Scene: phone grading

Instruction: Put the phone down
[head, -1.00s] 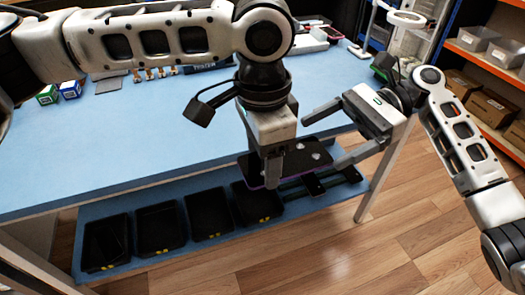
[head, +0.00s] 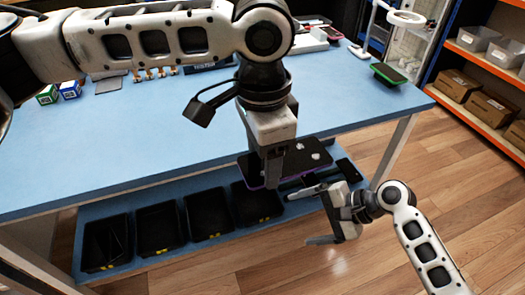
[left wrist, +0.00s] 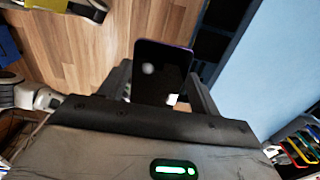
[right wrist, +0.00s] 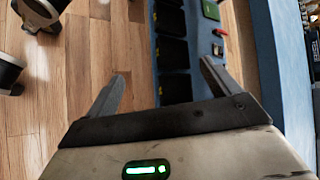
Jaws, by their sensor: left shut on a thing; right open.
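A dark phone with a purple edge (head: 297,164) is in the grip of my left gripper (head: 272,172), which is shut on it in front of the table's near edge, above the lower shelf. The phone also shows between the left fingers in the left wrist view (left wrist: 163,72), its dark face carrying bright reflections. My right gripper (head: 318,216) is open and empty, to the right of and lower than the phone. In the right wrist view its fingers (right wrist: 160,85) stand apart with nothing between them.
The blue table (head: 130,130) has a clear middle. Black bins (head: 160,228) stand on the lower shelf. A phone with a green edge (head: 389,73) lies at the table's right corner. Small boxes (head: 70,90) stand at the back left. Orange shelving (head: 460,95) is at the right.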

